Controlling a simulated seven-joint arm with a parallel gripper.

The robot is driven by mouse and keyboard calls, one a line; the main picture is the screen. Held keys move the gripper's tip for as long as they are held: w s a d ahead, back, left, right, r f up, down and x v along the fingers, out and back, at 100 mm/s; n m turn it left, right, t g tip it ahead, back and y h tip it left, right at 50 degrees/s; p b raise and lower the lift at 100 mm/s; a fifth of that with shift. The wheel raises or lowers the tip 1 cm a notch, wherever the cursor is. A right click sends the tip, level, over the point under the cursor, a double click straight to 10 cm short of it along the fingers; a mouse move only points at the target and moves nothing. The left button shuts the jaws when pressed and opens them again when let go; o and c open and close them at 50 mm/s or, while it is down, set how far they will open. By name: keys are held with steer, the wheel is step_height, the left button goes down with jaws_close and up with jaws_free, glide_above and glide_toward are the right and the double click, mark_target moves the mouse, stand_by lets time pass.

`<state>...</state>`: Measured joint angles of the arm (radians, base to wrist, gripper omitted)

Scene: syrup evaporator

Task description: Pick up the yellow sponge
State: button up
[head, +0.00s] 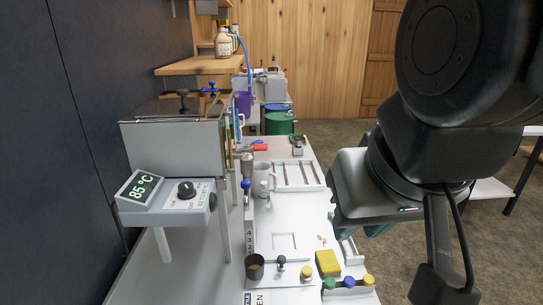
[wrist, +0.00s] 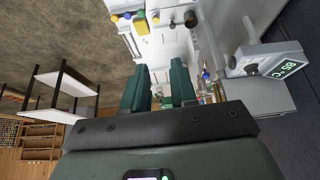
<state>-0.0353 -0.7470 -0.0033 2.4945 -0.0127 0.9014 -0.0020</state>
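The yellow sponge (head: 328,263) lies on the white table near its front right part, just behind a row of coloured knobs. It also shows near the top of the wrist view (wrist: 141,27), beyond my fingertips. My gripper (wrist: 160,75) is open, with its two dark green fingers apart and nothing held between them. In the head view my arm comes in from the right, and the gripper stands above and to the right of the sponge, apart from it.
Green, blue and yellow knobs (head: 349,282) stand in front of the sponge. A dark cup (head: 254,266) and a small black-knobbed piece (head: 281,262) stand to its left. The evaporator's control box (head: 168,199) reads 85 °C. The tabletop's middle is largely clear.

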steer(key=o, duration=0.9)
steer(key=g, duration=0.4)
glide_above(328, 260)
steer(key=s, duration=0.1)
steer(key=f, duration=3.7)
steer(key=shift+s+d+f, duration=0.2)
steer(key=shift+f, duration=0.15)
steer(key=shift+w+a+f, duration=0.1)
steer(key=shift+w+f, duration=0.1)
steer(key=shift+f, duration=0.75)
steer(key=shift+w+f, duration=0.2)
steer(key=shift+f, duration=0.8)
steer(key=shift+w+a+f, duration=0.1)
steer(key=shift+w+f, duration=0.1)
steer(key=shift+f, duration=0.75)
